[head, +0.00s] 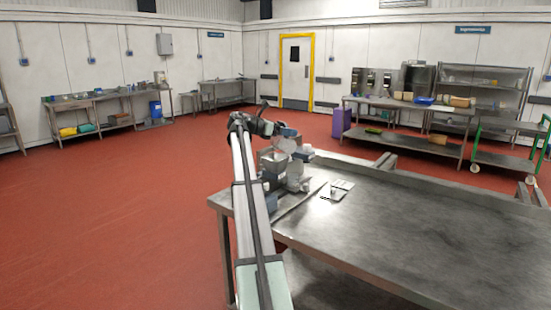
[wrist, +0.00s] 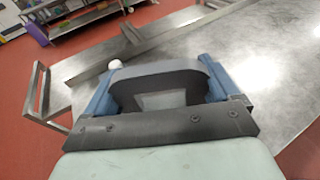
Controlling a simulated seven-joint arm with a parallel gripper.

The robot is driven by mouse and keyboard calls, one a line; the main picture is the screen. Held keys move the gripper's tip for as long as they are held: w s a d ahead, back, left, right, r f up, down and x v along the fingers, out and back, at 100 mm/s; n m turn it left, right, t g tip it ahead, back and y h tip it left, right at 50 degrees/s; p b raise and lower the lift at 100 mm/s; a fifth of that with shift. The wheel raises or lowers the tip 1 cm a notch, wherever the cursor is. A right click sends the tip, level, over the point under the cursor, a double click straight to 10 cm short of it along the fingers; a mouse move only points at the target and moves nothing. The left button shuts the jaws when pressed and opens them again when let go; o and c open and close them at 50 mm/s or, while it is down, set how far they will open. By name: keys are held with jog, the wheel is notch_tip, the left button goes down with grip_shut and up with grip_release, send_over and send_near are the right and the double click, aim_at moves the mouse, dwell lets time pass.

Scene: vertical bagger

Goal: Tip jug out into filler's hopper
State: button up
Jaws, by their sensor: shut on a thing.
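My gripper (wrist: 160,92) has its two blue fingers shut on a grey jug (wrist: 155,70) in the wrist view. The jug's grey wall curves between the fingers, with a dark hollow below it. In the head view my gripper (head: 287,134) is at the far left corner of the steel table, with the pale jug (head: 284,146) just under it, tilted as far as I can tell. The filler's grey hopper (head: 271,161) is close below and left of the jug. The jug's contents and any contact with the hopper cannot be made out.
The steel table (head: 400,220) is mostly bare, with a pale flat item (head: 341,187) right of the filler. A raised edge runs along its back. Red floor lies open to the left. Benches and racks stand far off along the walls.

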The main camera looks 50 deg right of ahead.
aim_at(294, 150)
dwell(0.3)
